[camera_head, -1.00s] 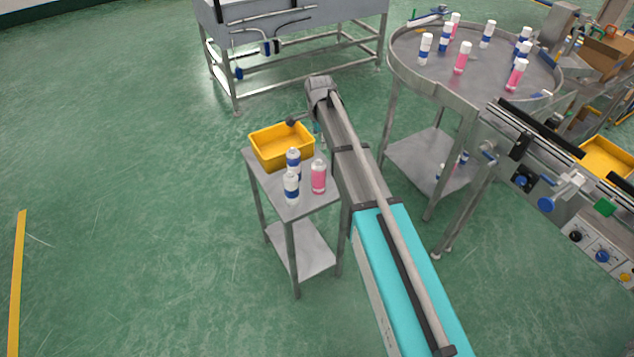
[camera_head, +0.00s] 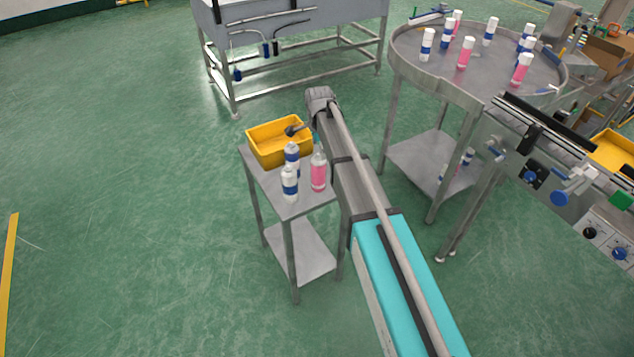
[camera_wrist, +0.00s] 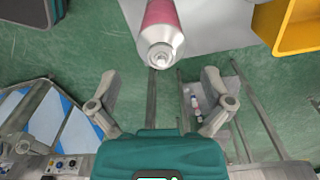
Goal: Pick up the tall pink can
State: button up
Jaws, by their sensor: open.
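The tall pink can (camera_head: 318,174) stands on a small metal table, at the right of two white-and-blue cans (camera_head: 290,185). In the wrist view, a pink can (camera_wrist: 165,18) shows at the top, its silver shoulder and nozzle end facing me, cut off by the frame edge. My gripper (camera_wrist: 157,80) is open and empty, its two fingers spread wide. In the head view, my fingers are mostly hidden behind my arm.
A yellow bin (camera_head: 280,143) sits on the back of the small table (camera_head: 262,178), and also shows in the wrist view (camera_wrist: 292,25). A round metal table (camera_head: 440,75) with several pink and blue cans stands to the right, beside a conveyor (camera_head: 540,125). The green floor on the left is clear.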

aim_at(318, 163)
jog(key=shift+f+b, duration=0.3)
jog(key=shift+f, duration=0.2)
jog(key=shift+a+f+b, duration=0.15)
jog(key=shift+f+b, duration=2.45)
jog(key=shift+c, duration=0.3)
jog(key=c, duration=1.2)
jog(key=shift+r, duration=0.15)
